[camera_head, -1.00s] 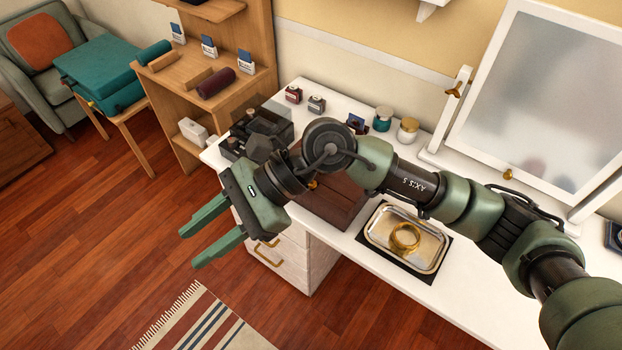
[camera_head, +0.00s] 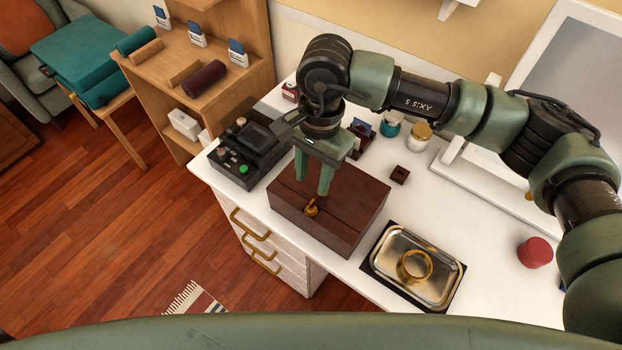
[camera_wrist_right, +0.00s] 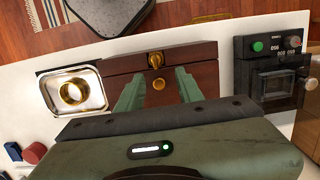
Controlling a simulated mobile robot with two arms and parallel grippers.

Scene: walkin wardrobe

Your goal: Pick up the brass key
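A brass key (camera_head: 311,208) shows at the front of a dark brown wooden box (camera_head: 350,210) on the white table. My left gripper is not in view.
A metal tray (camera_head: 447,292) with a brass ring (camera_head: 414,266) lies right of the box. A black device (camera_head: 232,172) with a green button stands left. Jars (camera_head: 418,137) and a small brown block (camera_head: 400,175) stand behind. A red object (camera_head: 535,252) is at the right.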

